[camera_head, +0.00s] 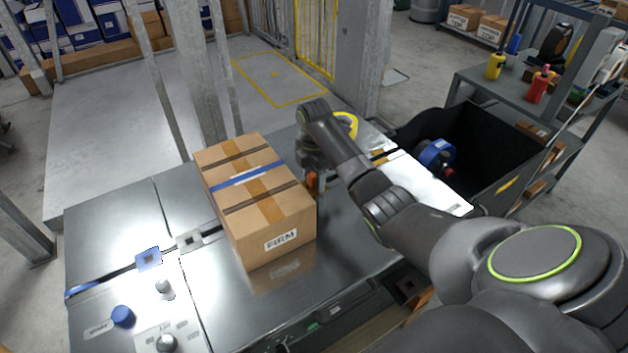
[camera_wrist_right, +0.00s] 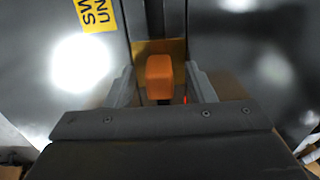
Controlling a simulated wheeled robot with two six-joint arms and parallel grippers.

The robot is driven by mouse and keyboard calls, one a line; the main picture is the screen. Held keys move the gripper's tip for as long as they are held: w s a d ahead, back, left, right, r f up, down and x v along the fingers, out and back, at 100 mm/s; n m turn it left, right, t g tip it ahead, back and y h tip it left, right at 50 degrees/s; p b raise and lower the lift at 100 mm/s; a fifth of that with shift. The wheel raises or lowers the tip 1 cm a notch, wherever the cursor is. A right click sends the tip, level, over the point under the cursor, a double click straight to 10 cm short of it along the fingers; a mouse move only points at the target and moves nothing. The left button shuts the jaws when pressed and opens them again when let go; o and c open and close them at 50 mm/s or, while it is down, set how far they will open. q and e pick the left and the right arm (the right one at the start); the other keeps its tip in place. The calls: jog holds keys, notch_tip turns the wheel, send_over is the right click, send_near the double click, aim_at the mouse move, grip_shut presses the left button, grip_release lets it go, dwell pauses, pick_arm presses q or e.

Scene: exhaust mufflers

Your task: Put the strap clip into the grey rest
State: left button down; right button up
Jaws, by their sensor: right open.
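An orange block, which looks like the strap clip (camera_wrist_right: 160,75), stands between the fingers of my right gripper (camera_wrist_right: 162,88) in the wrist view. The fingers are apart, with a gap visible on each side of it. In the head view, the orange piece (camera_head: 312,179) shows beside the carton's right side, and my right gripper (camera_head: 317,184) is over it, partly hidden by my arm. My left gripper is not in view.
A strapped carton (camera_head: 285,225) stands on the metal table (camera_head: 110,220) between my right gripper and the grey plate. A black bin (camera_head: 490,140) stands at right.

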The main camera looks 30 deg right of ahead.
grip_shut()
jog(key=shift+r+p, duration=0.85)
jog(key=shift+r, duration=4.2)
jog(key=shift+r, duration=0.1)
